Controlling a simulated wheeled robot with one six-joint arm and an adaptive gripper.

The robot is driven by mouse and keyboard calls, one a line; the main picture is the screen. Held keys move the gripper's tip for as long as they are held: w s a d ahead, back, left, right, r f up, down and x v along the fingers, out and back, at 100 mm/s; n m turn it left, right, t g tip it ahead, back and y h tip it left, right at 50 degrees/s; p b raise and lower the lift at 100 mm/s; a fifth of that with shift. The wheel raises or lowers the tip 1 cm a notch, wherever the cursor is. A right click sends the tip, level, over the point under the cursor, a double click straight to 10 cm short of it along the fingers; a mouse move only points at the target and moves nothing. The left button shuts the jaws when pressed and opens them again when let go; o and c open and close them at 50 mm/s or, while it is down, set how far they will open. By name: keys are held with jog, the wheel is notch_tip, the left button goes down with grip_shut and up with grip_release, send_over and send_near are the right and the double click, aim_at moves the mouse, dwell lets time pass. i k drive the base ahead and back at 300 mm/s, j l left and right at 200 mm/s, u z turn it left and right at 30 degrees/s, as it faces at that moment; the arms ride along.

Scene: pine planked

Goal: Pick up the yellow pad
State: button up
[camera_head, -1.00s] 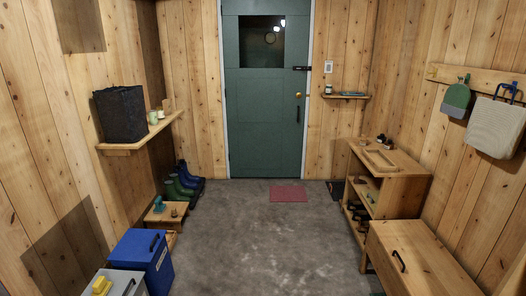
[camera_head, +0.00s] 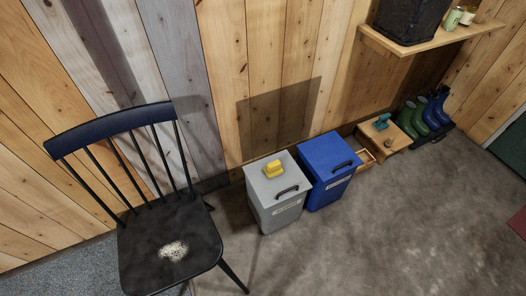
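The yellow pad (camera_head: 274,169) is a small yellow block. It lies on top of the lid of a grey bin (camera_head: 277,209), near the back of the lid behind a black handle. My gripper is not in view, and nothing touches the pad.
A blue lidded bin (camera_head: 327,170) stands right of the grey one. A black chair (camera_head: 169,240) with a pale patch on its seat stands at left. A small wooden stool (camera_head: 385,136) and boots (camera_head: 426,116) line the wall below a shelf (camera_head: 432,42). The concrete floor (camera_head: 380,235) at right is clear.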

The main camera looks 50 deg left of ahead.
aim_at(274, 169)
jog(key=i+l+u, duration=0.1)
jog(key=i+u, duration=0.2)
jog(key=u, duration=0.2)
jog(key=i+l+u, duration=0.2)
jog(key=u, duration=0.25)
jog(key=i+l+u, duration=0.3)
jog(key=u, duration=0.2)
jog(key=i+l+u, duration=0.2)
jog(key=l+u, duration=0.25)
jog(key=i+l+u, duration=0.2)
jog(key=u, duration=0.15)
jog(key=i+l+u, duration=0.1)
jog(key=l+u, duration=0.25)
jog(key=i+l+u, duration=0.1)
jog(key=l+u, duration=0.95)
jog(key=l, duration=0.15)
jog(key=i, duration=0.05)
